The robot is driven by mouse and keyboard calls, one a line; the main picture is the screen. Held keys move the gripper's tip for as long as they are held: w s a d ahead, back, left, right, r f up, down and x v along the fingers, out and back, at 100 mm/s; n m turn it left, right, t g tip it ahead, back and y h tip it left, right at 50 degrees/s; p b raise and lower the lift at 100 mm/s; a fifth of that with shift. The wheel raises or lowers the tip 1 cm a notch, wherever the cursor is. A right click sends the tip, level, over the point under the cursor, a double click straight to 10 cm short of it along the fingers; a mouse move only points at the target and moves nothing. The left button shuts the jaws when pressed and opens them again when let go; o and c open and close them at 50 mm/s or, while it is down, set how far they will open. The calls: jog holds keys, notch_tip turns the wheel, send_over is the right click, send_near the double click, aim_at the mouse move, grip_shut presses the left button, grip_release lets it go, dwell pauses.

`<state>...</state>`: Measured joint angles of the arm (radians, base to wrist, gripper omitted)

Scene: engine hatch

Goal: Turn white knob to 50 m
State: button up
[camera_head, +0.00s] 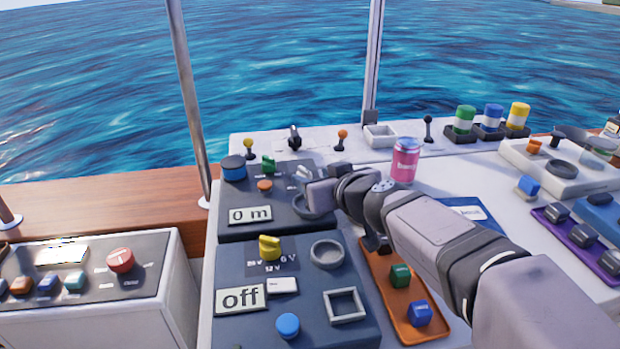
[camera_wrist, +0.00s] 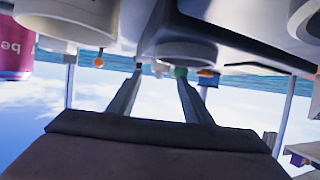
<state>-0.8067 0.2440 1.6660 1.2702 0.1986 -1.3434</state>
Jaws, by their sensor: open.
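The white knob (camera_head: 303,171) stands on the upper dark panel (camera_head: 262,230), partly hidden by my gripper. Contact with the knob cannot be made out.
A blue knob (camera_head: 233,168), a green knob (camera_head: 268,163) and an orange button (camera_head: 264,185) share the panel. A pink can (camera_head: 405,160) stands to the right. An orange tray (camera_head: 388,290) lies below my arm.

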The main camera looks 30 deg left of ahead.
jog(key=shift+v, duration=1.45)
